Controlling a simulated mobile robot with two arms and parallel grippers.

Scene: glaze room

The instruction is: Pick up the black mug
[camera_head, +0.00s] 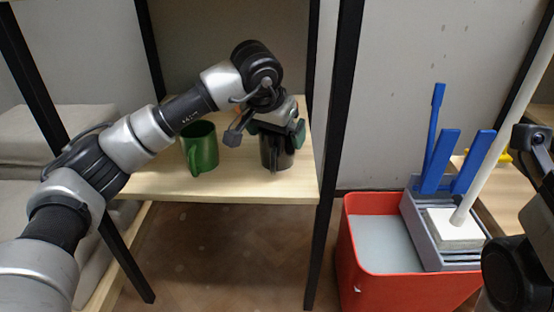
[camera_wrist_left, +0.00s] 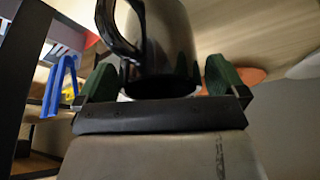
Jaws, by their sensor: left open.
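The black mug (camera_head: 277,155) stands on the wooden shelf (camera_head: 220,185), near its front right. My left gripper (camera_head: 268,130) is over it, reaching in from the upper left, and hides its top part. In the left wrist view, the dark, shiny mug (camera_wrist_left: 165,45) lies ahead of the open jaws (camera_wrist_left: 160,82), with a green-padded finger on each side of its near end. Its handle shows at the upper left there. I cannot tell whether the fingers touch it. My right gripper's fingers do not show; only part of my right arm is at the right edge.
A green mug (camera_head: 200,148) stands left of the black mug on the same shelf. An orange item (camera_wrist_left: 248,75) lies beyond one finger. A black shelf post (camera_head: 333,120) rises close on the right. A red bucket (camera_head: 385,290) with a grey wringer (camera_head: 440,245) and mop stands further right.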

